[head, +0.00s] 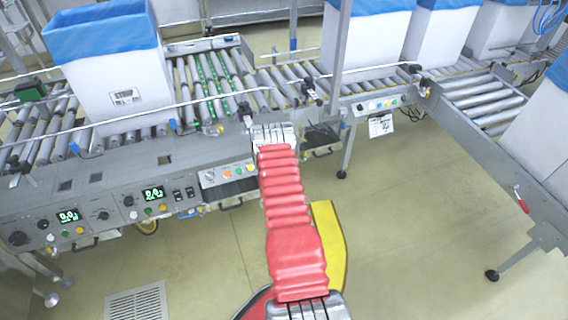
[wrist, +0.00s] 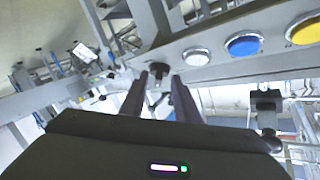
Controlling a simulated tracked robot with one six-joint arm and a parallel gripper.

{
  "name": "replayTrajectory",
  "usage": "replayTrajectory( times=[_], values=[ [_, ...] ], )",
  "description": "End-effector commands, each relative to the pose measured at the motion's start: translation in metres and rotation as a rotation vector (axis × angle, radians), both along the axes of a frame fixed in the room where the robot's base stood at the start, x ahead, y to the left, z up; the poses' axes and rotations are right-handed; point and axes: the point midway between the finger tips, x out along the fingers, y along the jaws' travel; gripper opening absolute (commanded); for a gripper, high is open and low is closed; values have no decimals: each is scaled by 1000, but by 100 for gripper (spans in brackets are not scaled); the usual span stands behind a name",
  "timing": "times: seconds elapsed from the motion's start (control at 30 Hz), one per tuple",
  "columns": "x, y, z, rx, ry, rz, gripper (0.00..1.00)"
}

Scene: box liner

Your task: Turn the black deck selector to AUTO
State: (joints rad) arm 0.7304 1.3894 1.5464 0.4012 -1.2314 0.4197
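In the wrist view a small black knob (wrist: 157,70), which looks like the black deck selector, stands on the grey panel edge. My gripper (wrist: 160,76) is open, with its two dark fingers pointing at the knob. The knob shows in the gap between the fingertips, with a gap on each side. I cannot tell how deep it sits between them. Its pointer and any AUTO label are not readable. In the head view a small control panel (head: 375,106) with several buttons is on the conveyor frame. My fingers cannot be made out clearly there.
In the wrist view a white button (wrist: 196,56), a blue button (wrist: 244,45) and a yellow button (wrist: 305,31) line the panel right of the knob. In the head view another button panel (head: 228,172) is left of my arm. Lined boxes (head: 115,85) stand on rollers; open floor lies right.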

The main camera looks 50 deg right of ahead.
Motion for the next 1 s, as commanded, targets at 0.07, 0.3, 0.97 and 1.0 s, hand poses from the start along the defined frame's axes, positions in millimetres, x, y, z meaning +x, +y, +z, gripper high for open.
replayTrajectory(
  times=[0.07,0.3,0.97,1.0],
  values=[
    [-1,2,0,0,0,0,28],
    [-9,20,3,1,2,1,28],
    [-52,112,17,1,1,2,28],
    [-54,115,18,1,1,2,28]
  ],
)
